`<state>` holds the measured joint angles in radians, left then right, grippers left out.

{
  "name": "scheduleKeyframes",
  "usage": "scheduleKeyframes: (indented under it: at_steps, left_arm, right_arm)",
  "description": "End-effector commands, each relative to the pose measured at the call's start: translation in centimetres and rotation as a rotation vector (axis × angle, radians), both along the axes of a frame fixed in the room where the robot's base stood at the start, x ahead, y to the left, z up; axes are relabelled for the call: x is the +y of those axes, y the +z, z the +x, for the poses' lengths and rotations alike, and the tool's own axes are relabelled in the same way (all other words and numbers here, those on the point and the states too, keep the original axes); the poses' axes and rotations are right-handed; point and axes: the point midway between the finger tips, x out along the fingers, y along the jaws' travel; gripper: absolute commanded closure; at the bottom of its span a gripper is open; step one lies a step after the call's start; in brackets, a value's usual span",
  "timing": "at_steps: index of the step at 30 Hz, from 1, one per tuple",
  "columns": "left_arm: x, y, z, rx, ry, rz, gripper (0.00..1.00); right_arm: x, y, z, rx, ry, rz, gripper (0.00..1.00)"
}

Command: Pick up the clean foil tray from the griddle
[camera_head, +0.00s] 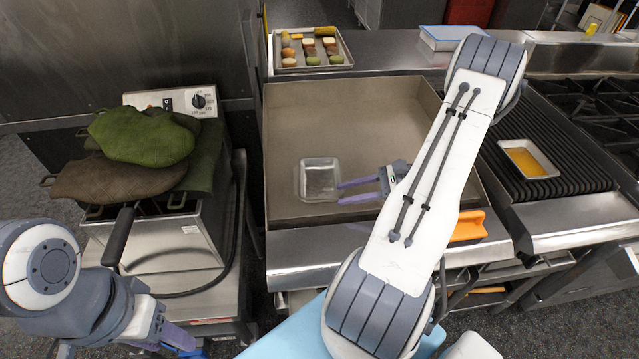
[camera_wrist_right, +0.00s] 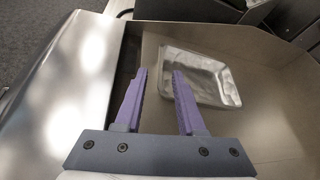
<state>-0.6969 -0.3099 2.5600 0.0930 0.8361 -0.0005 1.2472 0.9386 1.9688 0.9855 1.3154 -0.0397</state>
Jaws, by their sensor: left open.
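The clean foil tray (camera_head: 319,181) is an empty, shiny, shallow square tray on the flat griddle (camera_head: 290,125). It also shows in the right wrist view (camera_wrist_right: 202,80), just beyond and right of the fingers. My right gripper (camera_head: 340,192) is open and empty, its purple fingers (camera_wrist_right: 160,74) apart and pointing at the tray's right side in the head view. My left gripper (camera_head: 180,338) is open at the bottom left, away from the griddle and partly hidden.
A second foil tray with orange contents (camera_head: 527,160) sits on the ribbed grill (camera_head: 565,125). A baking tray of small foods (camera_head: 310,70) stands behind the griddle. Oven mitts (camera_head: 140,140) lie on the fryer at left. The griddle has raised walls; its left part is clear.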

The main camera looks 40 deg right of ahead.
Motion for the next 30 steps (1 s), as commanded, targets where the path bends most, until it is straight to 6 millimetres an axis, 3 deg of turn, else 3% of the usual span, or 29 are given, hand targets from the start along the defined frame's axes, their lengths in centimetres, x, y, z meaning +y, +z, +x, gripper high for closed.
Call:
scheduleKeyframes:
  at_steps: [3,11,19,29,30]
  left_arm:
    - [0.0,0.6,0.0,0.000,0.000,0.000,0.51]
    - [0.0,1.2,0.0,0.000,0.000,0.000,0.51]
    - [0.0,2.7,0.0,0.000,0.000,0.000,0.51]
    - [0.0,2.8,0.0,0.000,0.000,0.000,0.51]
    - [0.0,2.8,0.0,0.000,0.000,0.000,0.51]
  right_arm:
    - [1.6,-0.5,1.3,0.002,0.007,0.002,0.61]
    - [3.1,-1.3,2.7,0.003,0.006,-0.001,0.61]
    - [5.6,-2.4,5.5,0.004,0.008,0.000,0.61]
    - [6.1,-2.9,6.0,0.002,0.005,-0.003,0.61]
    - [6.1,-2.9,6.0,0.002,0.005,-0.003,0.73]
